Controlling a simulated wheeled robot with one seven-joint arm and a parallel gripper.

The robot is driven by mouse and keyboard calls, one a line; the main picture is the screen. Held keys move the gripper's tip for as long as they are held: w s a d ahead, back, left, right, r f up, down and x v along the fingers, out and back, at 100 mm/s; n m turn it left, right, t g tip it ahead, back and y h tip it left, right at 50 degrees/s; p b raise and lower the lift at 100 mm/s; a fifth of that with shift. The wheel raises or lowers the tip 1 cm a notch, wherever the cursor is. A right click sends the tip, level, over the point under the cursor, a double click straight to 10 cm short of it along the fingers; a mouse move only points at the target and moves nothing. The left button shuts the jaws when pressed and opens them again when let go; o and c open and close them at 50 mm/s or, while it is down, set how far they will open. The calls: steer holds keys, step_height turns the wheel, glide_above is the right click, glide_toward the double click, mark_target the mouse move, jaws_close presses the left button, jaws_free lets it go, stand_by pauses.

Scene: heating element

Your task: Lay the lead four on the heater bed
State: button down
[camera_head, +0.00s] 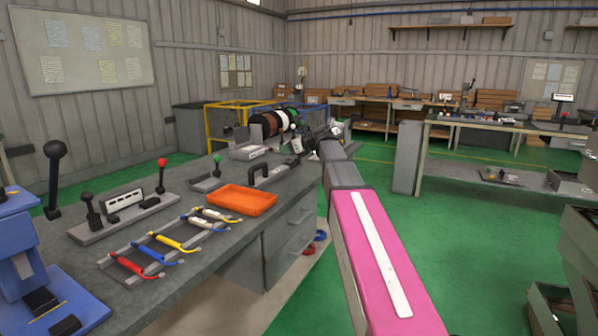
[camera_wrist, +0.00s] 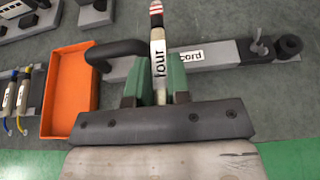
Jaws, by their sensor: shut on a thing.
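My gripper (camera_wrist: 157,78) has two green finger pads and is shut on a thin upright lead (camera_wrist: 157,50) labelled "four", with a red-and-white striped tip. In the wrist view the lead stands in front of a long grey bar (camera_wrist: 222,60) with a black handle (camera_wrist: 115,52) and a label of which "cord" shows. I cannot tell if they touch. In the head view my gripper (camera_head: 296,152) is over the bench's far end, and the lead is too small to make out. I cannot tell for certain which fixture is the heater bed.
An orange tray (camera_head: 242,200) lies on the bench (camera_head: 205,260), beside a rack of several coloured leads (camera_head: 170,243). A blue machine (camera_head: 30,260) is at left.

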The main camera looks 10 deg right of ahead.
steer(key=w+d+f, duration=0.1)
steer(key=d, duration=0.1)
steer(key=w+d+f, duration=0.1)
steer(key=d+f, duration=0.1)
steer(key=d, duration=0.1)
steer(key=w+d+f, duration=0.1)
steer(key=d+f, duration=0.1)
steer(key=shift+w+d+f, duration=0.1)
steer(key=shift+w+d, duration=0.2)
steer(key=shift+d, duration=0.05)
steer(key=shift+f, duration=1.95)
steer(key=shift+f, duration=0.6)
steer(key=c, duration=1.1)
jaws_free()
